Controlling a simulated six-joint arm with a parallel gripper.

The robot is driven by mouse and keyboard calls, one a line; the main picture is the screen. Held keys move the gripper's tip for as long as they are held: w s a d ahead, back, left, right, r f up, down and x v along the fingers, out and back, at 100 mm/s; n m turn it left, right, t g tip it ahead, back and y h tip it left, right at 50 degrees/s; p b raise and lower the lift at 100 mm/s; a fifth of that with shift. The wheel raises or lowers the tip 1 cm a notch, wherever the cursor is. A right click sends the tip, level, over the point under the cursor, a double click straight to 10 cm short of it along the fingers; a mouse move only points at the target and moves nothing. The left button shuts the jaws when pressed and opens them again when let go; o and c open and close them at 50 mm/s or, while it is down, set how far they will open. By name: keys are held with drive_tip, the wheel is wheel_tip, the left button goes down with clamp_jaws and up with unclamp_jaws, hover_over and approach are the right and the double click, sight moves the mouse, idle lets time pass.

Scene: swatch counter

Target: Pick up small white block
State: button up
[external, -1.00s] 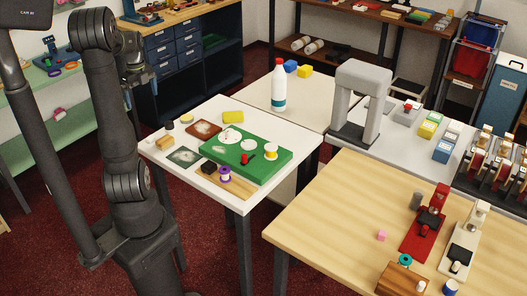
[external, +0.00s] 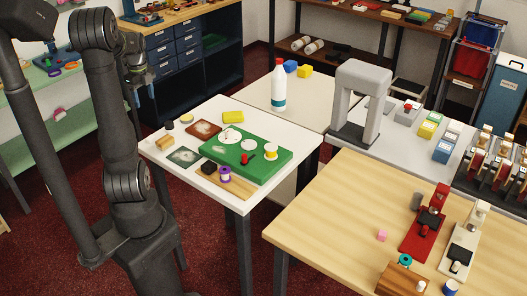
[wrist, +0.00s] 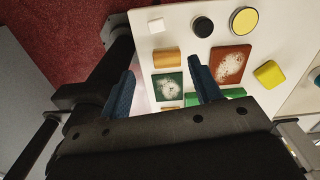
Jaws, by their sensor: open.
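The small white block (wrist: 156,25) lies on the white table near its edge, at the top of the wrist view. It is very small at the table's left corner in the external view (external: 150,137). My gripper (wrist: 163,65) is open and empty, its two blue fingers spread apart. In the wrist view the block is beyond the fingertips, within the width between them. In the external view my gripper (external: 143,84) hangs above and behind the table's left corner, clear of the block.
Near the block are a black disc (wrist: 203,27), a yellow-topped disc (wrist: 243,20) and a wooden block (wrist: 167,57). Dark green (wrist: 169,87) and brown (wrist: 231,65) patterned swatches lie closer. A green board (external: 270,161) and yellow block (external: 233,117) are further right.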

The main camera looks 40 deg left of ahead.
hover_over(150, 137)
drive_tip(key=f, duration=1.1)
drive_tip(key=shift+w+d+f, duration=0.15)
drive_tip(key=shift+d+f, duration=0.2)
drive_tip(key=shift+d, duration=0.05)
drive_tip(key=shift+s+a+f, duration=0.15)
drive_tip(key=shift+f, duration=1.2)
drive_tip(key=shift+s+a+f, duration=0.1)
drive_tip(key=shift+a+f, duration=0.05)
drive_tip(key=shift+f, duration=1.2)
drive_tip(key=c, duration=1.1)
